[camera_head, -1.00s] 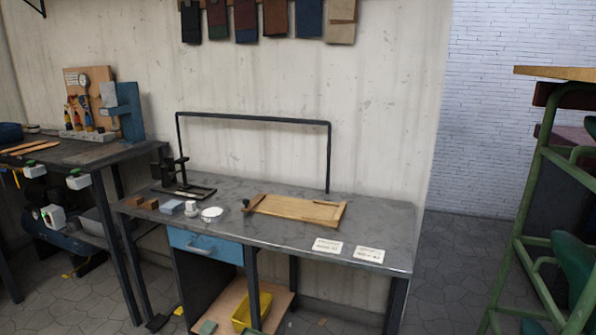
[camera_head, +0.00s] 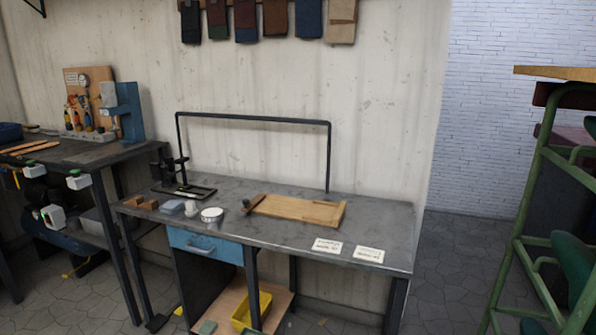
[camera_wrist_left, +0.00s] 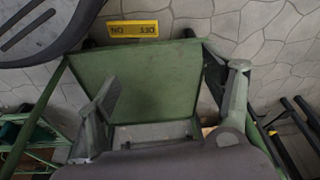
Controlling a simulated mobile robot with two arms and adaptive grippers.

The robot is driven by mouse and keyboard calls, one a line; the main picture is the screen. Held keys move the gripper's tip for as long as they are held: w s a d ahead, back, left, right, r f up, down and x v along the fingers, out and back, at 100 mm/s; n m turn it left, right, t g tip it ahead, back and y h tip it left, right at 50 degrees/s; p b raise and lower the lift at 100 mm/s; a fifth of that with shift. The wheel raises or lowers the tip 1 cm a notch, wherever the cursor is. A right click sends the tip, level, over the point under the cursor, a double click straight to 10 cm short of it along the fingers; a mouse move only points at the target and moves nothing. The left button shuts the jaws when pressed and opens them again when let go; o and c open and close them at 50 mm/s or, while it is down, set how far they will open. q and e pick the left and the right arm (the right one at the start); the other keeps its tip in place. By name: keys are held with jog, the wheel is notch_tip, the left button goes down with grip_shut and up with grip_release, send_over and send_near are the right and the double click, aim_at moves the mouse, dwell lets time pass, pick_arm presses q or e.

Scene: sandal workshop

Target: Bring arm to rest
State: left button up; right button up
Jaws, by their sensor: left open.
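My left gripper (camera_wrist_left: 168,105) shows only in the left wrist view. Its two grey fingers stand wide apart with nothing between them. A green panel (camera_wrist_left: 140,78) with a green frame lies beyond the fingers, over a grey stone-tiled floor (camera_wrist_left: 240,32). I cannot tell how far the panel is from the fingertips. Neither arm is in the head view, and my right gripper is in no view.
In the head view, a grey workbench (camera_head: 375,215) bears a wooden board (camera_head: 297,209), a white round dish (camera_head: 212,214) and small blocks. A second bench (camera_head: 85,153) stands left. A green metal frame (camera_head: 520,215) stands right. Tiled floor (camera_head: 450,270) is open between.

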pick_arm(q)
notch_tip(320, 180, down, 6)
jog(key=s, duration=0.2)
jog(key=s+a+g+p, duration=0.1)
jog(key=s+a+p, duration=0.2)
jog(key=s+p, duration=1.3)
jog(key=shift+s+a+f+g, duration=0.15)
jog(key=shift+s+f+g, duration=0.15)
jog(key=shift+s, duration=0.2)
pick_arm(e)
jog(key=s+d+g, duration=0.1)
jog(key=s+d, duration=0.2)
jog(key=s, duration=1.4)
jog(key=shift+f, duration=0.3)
